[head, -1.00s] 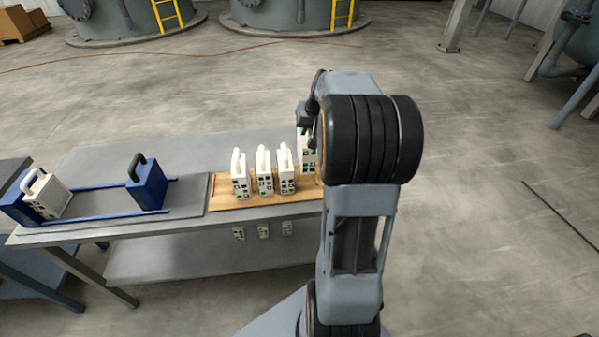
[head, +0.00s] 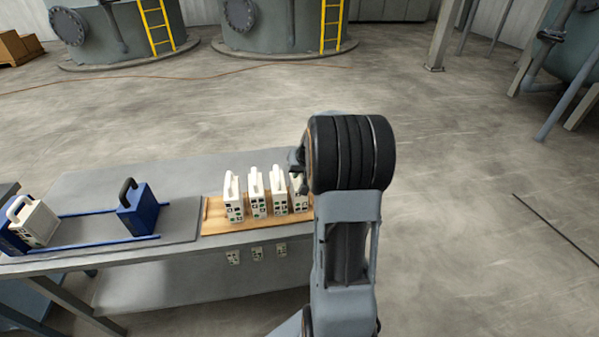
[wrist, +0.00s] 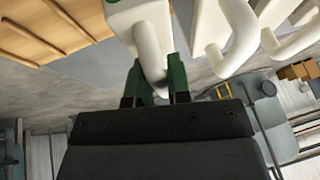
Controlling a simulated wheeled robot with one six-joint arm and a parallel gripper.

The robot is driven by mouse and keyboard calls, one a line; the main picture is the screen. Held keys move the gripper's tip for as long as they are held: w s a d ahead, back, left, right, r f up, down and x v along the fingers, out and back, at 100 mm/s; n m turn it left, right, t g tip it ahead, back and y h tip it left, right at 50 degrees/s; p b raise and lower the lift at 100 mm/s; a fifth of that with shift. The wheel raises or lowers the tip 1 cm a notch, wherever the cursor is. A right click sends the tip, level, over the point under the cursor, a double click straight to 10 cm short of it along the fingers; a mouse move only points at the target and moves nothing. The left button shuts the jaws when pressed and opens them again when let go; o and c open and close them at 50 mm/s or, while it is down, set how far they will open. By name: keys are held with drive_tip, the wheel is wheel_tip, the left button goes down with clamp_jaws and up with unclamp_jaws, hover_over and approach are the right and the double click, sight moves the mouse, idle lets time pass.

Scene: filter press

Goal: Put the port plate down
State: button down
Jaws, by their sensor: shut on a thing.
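My gripper (wrist: 157,88) is shut on the white looped handle of the port plate (wrist: 124,12), a white block with a green patch, seen at the top of the wrist view. In the head view the held plate (head: 298,185) is at the right end of a row of white plates, partly hidden by my arm. It appears upright at the wooden board (head: 214,225); I cannot tell whether its foot touches the board. My fingertips are hidden in the head view.
Three other white plates (head: 255,197) stand left of the held one, close together. Left of the board, blue rails carry a blue block (head: 138,212) and a white plate (head: 36,221) by a blue end. The grey bench (head: 180,165) is clear behind. Open floor lies right.

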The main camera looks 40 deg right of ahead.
drive_tip(key=shift+f, duration=0.2)
drive_tip(key=c, duration=1.1)
unclamp_jaws()
drive_tip(key=shift+r, duration=0.1)
drive_tip(key=shift+r, duration=0.25)
drive_tip(key=v, duration=1.1)
drive_tip(key=s+a+n, duration=0.2)
drive_tip(key=s+a, duration=0.2)
drive_tip(key=a, duration=0.3)
drive_tip(key=s+a+f+n, duration=0.1)
drive_tip(key=s+a, duration=0.3)
drive_tip(key=a, duration=0.4)
drive_tip(key=s+a+f+n+g, duration=0.1)
drive_tip(key=s+a+n, duration=0.1)
drive_tip(key=s+a, duration=0.3)
drive_tip(key=shift+s+a+f+n, duration=0.1)
drive_tip(key=shift+a+n, duration=0.1)
drive_tip(key=shift+a, duration=0.65)
drive_tip(key=shift+a+f+n, duration=0.1)
drive_tip(key=shift+a+n, duration=0.1)
drive_tip(key=shift+a, duration=0.65)
